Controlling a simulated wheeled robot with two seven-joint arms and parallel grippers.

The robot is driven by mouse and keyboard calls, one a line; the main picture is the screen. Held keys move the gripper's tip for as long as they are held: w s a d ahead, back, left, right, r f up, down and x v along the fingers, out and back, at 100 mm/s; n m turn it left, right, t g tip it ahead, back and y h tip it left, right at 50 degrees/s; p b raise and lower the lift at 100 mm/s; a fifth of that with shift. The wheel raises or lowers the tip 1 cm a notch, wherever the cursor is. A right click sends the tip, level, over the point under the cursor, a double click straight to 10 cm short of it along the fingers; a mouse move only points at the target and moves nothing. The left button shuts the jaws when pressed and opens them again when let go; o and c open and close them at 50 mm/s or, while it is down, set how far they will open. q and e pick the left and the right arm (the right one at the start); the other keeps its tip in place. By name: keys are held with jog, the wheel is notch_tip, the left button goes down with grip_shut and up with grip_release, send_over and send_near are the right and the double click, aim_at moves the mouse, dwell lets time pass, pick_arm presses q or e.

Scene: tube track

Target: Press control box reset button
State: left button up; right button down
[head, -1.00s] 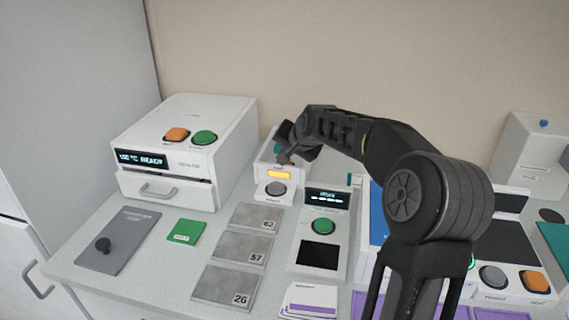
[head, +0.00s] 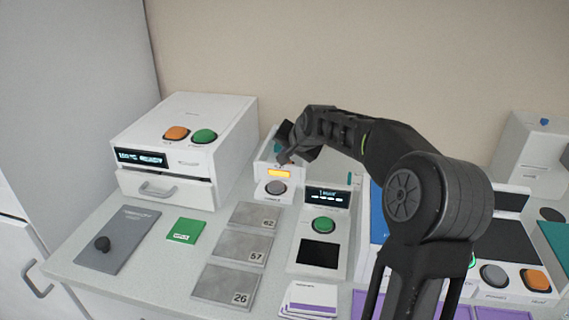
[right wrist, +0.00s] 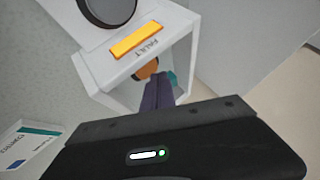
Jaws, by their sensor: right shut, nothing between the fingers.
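The control box (head: 273,199) is a small white box with a lit amber panel (head: 278,173) and a dark grey round button (head: 276,188) on its front. In the right wrist view, the amber panel (right wrist: 137,40) sits beside a FAULT label, and the round button (right wrist: 108,9) is partly cut off at the top edge. My right gripper (head: 284,160) is shut and empty, just above and behind the amber panel, apart from the button. In the right wrist view its dark fingers (right wrist: 162,80) point toward the box's open rear part. My left gripper is not in view.
A white machine (head: 186,150) with orange and green buttons stands left of the box. A reader with a green button (head: 323,225) stands right of it. Numbered grey plates (head: 241,250) lie in front. Orange and teal items (right wrist: 147,68) show inside the box's open part.

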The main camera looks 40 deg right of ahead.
jog(key=shift+f+b, duration=0.5)
jog(key=shift+f, duration=0.3)
dwell(0.6)
jog(key=shift+r, duration=0.1)
jog(key=shift+r+p, duration=0.7)
jog(key=shift+r, duration=0.2)
jog(key=shift+r+p, duration=1.85)
jog(key=shift+r, duration=0.7)
jog(key=shift+f, duration=0.1)
